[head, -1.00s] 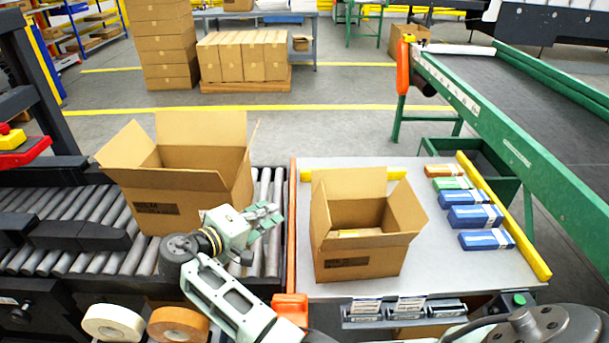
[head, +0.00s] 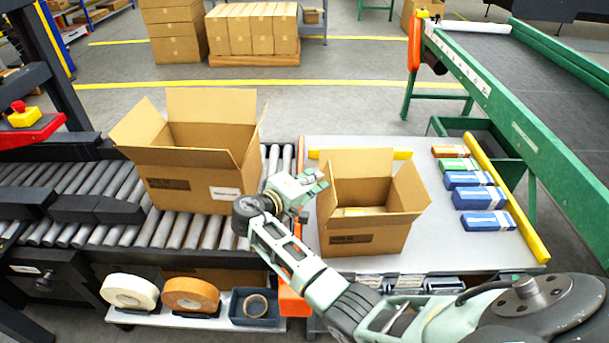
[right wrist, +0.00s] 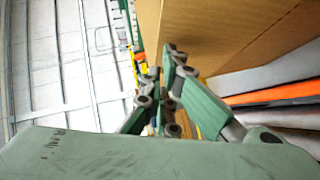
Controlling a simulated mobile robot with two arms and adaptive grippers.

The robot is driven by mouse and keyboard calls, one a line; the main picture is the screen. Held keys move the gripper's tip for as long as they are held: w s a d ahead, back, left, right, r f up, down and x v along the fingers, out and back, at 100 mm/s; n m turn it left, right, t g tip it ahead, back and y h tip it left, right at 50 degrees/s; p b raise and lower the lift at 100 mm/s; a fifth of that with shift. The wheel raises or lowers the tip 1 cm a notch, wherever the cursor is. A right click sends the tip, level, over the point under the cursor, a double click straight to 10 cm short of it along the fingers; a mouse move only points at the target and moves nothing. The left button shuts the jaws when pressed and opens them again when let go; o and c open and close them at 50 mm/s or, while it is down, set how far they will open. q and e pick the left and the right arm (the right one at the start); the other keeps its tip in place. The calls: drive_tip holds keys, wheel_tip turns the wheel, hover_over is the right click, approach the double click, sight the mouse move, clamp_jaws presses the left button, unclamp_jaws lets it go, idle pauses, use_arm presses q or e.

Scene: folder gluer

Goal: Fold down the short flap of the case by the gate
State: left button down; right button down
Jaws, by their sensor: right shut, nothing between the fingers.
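One open cardboard case (head: 365,240) stands on the grey table, with a back flap (head: 357,164) upright, a right short flap (head: 410,187) leaning outward and a left short flap (head: 325,195) standing up. Something pale lies inside. My right gripper (head: 318,181) is shut and empty between the cases, close beside the table case's left flap; contact is unclear. In the right wrist view, the closed fingers (right wrist: 166,100) are beside a cardboard surface (right wrist: 225,35). My left gripper is out of view.
An orange bar (head: 300,158) edges the table (head: 430,240) beside the roller conveyor (head: 60,227). Several small boxes (head: 475,198) lie right of the table case, along a yellow rail (head: 505,195). Tape rolls (head: 190,295) sit in front of the rollers.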

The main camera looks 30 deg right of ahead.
drive_tip(key=shift+d, duration=0.1)
idle(0.4)
drive_tip(key=shift+s+d+y+p, duration=0.2)
drive_tip(key=shift+y+p, duration=0.1)
drive_tip(key=shift+p, duration=0.1)
drive_tip(key=shift+d, duration=0.1)
drive_tip(key=shift+s+d+r+m+y+p, duration=0.25)
drive_tip(key=shift+d+m+y+p, duration=0.25)
drive_tip(key=shift+p, duration=0.35)
drive_tip(key=s+d+f+m+t+y+p, duration=0.2)
drive_tip(key=s+d+f+m+y+p, duration=0.2)
drive_tip(key=d+y+p, duration=0.3)
drive_tip(key=shift+d+f+p, duration=0.45)
drive_tip(key=shift+f+p, duration=0.4)
drive_tip(key=shift+p, duration=0.15)
